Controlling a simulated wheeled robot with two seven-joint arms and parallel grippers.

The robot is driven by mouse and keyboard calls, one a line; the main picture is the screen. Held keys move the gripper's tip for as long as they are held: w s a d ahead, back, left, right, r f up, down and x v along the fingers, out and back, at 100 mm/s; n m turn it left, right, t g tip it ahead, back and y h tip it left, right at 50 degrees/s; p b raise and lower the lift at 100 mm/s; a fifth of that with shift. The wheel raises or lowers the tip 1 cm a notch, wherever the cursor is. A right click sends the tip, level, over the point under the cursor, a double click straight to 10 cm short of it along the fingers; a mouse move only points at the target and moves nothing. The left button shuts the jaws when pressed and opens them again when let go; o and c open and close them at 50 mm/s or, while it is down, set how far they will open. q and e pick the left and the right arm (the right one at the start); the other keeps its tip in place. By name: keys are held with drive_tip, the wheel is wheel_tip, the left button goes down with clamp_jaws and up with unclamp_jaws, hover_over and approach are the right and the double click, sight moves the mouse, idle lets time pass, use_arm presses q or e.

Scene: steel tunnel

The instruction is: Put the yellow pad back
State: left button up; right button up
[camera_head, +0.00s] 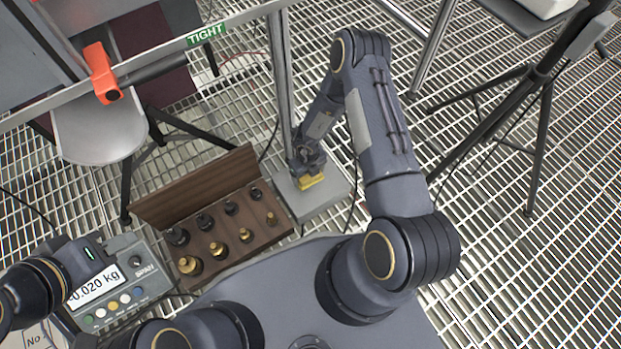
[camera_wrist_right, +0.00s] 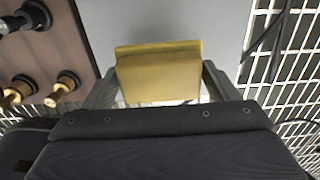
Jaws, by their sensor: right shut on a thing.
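The yellow pad (camera_head: 311,181) is a small flat block at the grey plate (camera_head: 330,199) beside the wooden weight box. My right gripper (camera_head: 309,172) points down over the plate and is shut on the pad. In the right wrist view the yellow pad (camera_wrist_right: 158,72) sits between the two fingers of my right gripper (camera_wrist_right: 158,85), with the grey plate (camera_wrist_right: 170,22) behind it. I cannot tell whether the pad touches the plate. My left arm shows at the lower left; its gripper fingers are not in view.
An open wooden box (camera_head: 225,231) with several black and brass weights stands left of the plate. A scale display (camera_head: 97,287) reading -0.020 kg is at lower left. A metal post (camera_head: 281,85) rises close behind my right gripper. Black tripod legs (camera_head: 540,130) stand on the grating at right.

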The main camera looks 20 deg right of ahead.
drive_tip(key=shift+w+d+f, duration=0.25)
drive_tip(key=shift+d+f, duration=0.05)
drive_tip(key=shift+f, duration=0.2)
drive_tip(key=shift+w+d+f+b, duration=0.15)
drive_tip(key=shift+f+b, duration=0.35)
drive_tip(key=shift+f, duration=0.4)
drive_tip(key=shift+d+f+b, duration=0.1)
drive_tip(key=shift+f+b, duration=0.35)
drive_tip(key=shift+f, duration=0.45)
drive_tip(key=shift+f, duration=0.2)
drive_tip(key=o, duration=0.8)
drive_tip(key=shift+r, duration=0.65)
wheel_tip(320, 180, up, 11)
drive_tip(key=p, duration=0.5)
drive_tip(key=shift+r, duration=0.1)
